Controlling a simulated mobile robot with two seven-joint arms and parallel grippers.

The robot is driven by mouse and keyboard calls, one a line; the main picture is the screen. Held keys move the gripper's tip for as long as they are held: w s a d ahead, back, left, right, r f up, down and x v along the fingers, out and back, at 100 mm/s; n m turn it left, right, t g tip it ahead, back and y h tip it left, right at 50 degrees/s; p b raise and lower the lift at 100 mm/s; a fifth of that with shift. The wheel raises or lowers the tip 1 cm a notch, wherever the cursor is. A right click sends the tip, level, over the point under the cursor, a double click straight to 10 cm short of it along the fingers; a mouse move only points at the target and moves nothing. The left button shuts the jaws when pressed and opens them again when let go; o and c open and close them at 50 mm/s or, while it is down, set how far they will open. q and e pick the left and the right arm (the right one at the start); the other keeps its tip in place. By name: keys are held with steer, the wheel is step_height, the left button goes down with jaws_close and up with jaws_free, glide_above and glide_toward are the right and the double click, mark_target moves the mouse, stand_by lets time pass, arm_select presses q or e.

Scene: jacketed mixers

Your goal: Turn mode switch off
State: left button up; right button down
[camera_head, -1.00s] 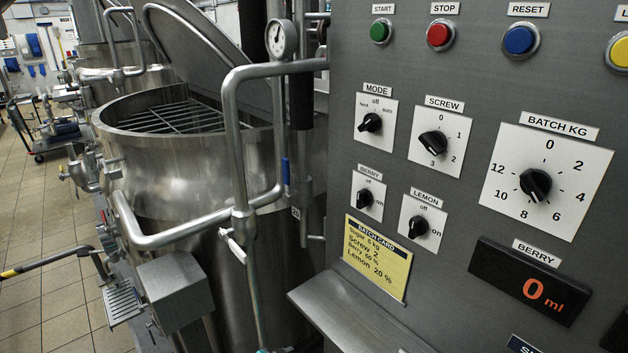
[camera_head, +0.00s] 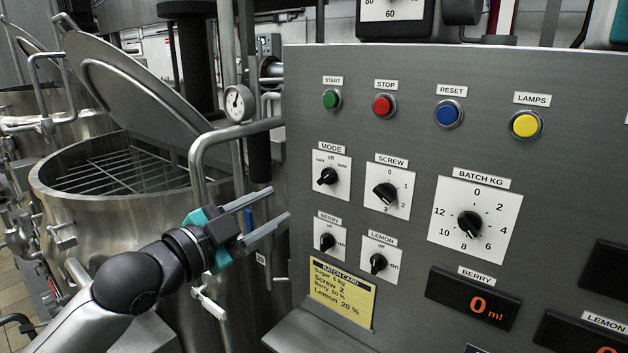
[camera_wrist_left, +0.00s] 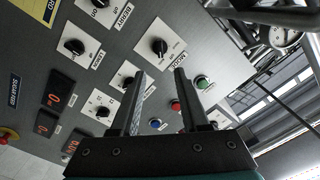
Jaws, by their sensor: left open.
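The mode switch (camera_head: 327,176) is a black knob on a white plate, upper left on the grey control panel. Its plate has "off" at the top and small labels at left and right. The knob looks turned toward the left, away from "off". My left gripper (camera_head: 272,205) is open and empty, left of the panel and apart from the switch. In the left wrist view the mode switch (camera_wrist_left: 160,47) appears beyond and between the two open fingers (camera_wrist_left: 160,75). My right gripper is in neither view.
The screw knob (camera_head: 385,194), berry knob (camera_head: 327,241) and lemon knob (camera_head: 378,263) sit close by. Start (camera_head: 331,99) and stop (camera_head: 383,105) buttons are above. A pipe with a gauge (camera_head: 239,103) and a steel mixer (camera_head: 110,210) stand left of the panel.

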mark_target(322, 180)
arm_select(q)
steer(key=p+x, duration=0.1)
steer(key=x, duration=1.2)
steer(key=shift+p, duration=0.4)
jaws_close()
